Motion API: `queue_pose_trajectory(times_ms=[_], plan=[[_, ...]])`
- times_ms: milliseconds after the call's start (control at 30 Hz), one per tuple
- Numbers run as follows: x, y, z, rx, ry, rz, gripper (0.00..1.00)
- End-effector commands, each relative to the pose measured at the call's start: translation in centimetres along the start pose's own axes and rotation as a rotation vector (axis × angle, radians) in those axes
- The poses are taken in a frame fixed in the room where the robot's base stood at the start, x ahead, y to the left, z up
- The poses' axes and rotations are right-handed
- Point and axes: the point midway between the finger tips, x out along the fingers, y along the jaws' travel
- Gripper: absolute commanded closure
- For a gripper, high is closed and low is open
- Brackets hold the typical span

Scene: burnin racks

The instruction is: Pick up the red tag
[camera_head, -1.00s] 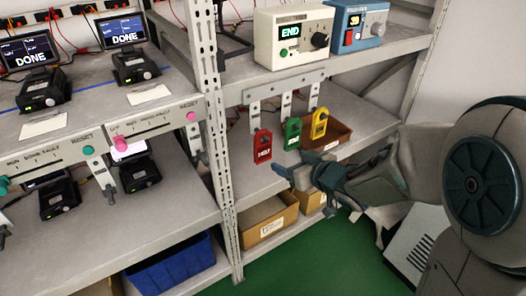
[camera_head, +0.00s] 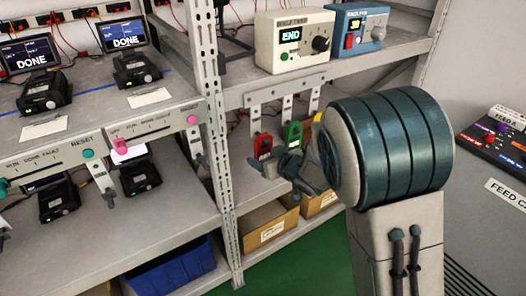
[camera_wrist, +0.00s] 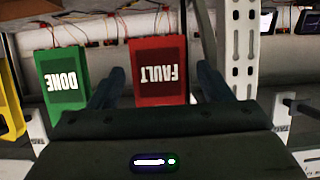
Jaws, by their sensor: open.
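The red tag (camera_head: 262,142), reading FAULT in the wrist view (camera_wrist: 158,72), hangs from a hook bar under the upper shelf of the right rack. The green DONE tag (camera_head: 294,133) hangs just right of it and also shows in the wrist view (camera_wrist: 62,82). The yellow tag (camera_wrist: 8,105) is cut off at the wrist view's left edge. My gripper (camera_wrist: 160,80) is open, one finger on each side of the red tag in the wrist view. In the head view my gripper (camera_head: 270,164) is in front of the red tag's lower part. I cannot tell whether the fingers touch it.
A rack upright (camera_head: 215,140) stands close left of the red tag. A cardboard bin (camera_head: 268,230) sits below. A feed console (camera_head: 500,135) stands at right.

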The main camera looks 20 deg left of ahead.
Motion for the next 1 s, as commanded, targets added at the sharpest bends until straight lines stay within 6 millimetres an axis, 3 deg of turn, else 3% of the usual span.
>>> queue_pose_trajectory(times_ms=[200, 467, 633, 1000], plan=[[1.9, 0.1, 0.0, 0.001, 0.001, 0.001, 0.27], [2.0, 0.1, 0.0, 0.001, 0.001, 0.001, 0.27], [2.0, 0.1, 0.0, 0.001, 0.001, 0.001, 0.75], [1.9, 0.1, -0.2, 0.001, 0.001, 0.001, 0.75]])
